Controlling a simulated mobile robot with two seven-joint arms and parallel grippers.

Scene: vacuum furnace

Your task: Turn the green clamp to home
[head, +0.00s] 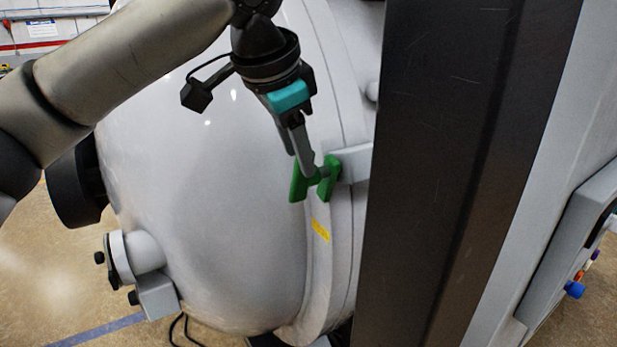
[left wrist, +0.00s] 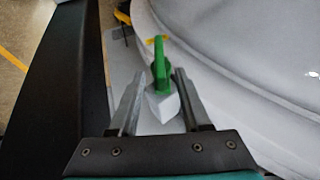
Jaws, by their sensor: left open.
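The green clamp (head: 316,178) sits on the rim of the white furnace door, at the end of a grey bracket (head: 352,165). My left gripper (head: 308,172) reaches down to it from above, and its fingertips overlap the clamp in the head view. In the left wrist view the green clamp (left wrist: 162,68) stands just beyond the two fingertips, roughly midway between them. The left gripper (left wrist: 158,88) is open there, with the clamp's pale block (left wrist: 163,105) showing between the fingers. I cannot tell whether a finger touches the clamp. My right gripper is not in view.
The large white furnace door (head: 225,190) fills the middle left. A dark vertical post (head: 450,170) stands close to the right of the clamp. A round port (head: 140,252) juts from the door at lower left. A control box (head: 570,240) is at far right.

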